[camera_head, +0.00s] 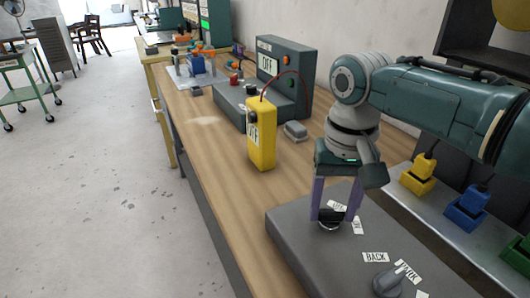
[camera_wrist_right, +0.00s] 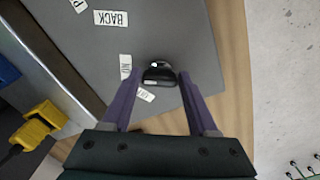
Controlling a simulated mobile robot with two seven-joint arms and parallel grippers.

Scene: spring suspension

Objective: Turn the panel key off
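The grey panel (camera_head: 300,252) lies on the bench at the front right. A dark round key (camera_head: 330,224) stands on it, with small white labels beside it that are hard to read. My right gripper (camera_head: 332,218) points down with its two purple fingers on either side of the key. In the right wrist view the key (camera_wrist_right: 160,76) sits between the fingertips (camera_wrist_right: 160,77), with what looks like a narrow gap on each side. The gripper looks open; contact with the key is not clear. My left gripper is not in view.
A second dark knob (camera_head: 388,282) is on the panel near BACK and PARK labels. A yellow box (camera_head: 262,132) stands on the bench behind, near a grey unit (camera_head: 285,75) reading OFF. Yellow (camera_head: 418,178) and blue (camera_head: 466,208) blocks sit on a metal strip at right.

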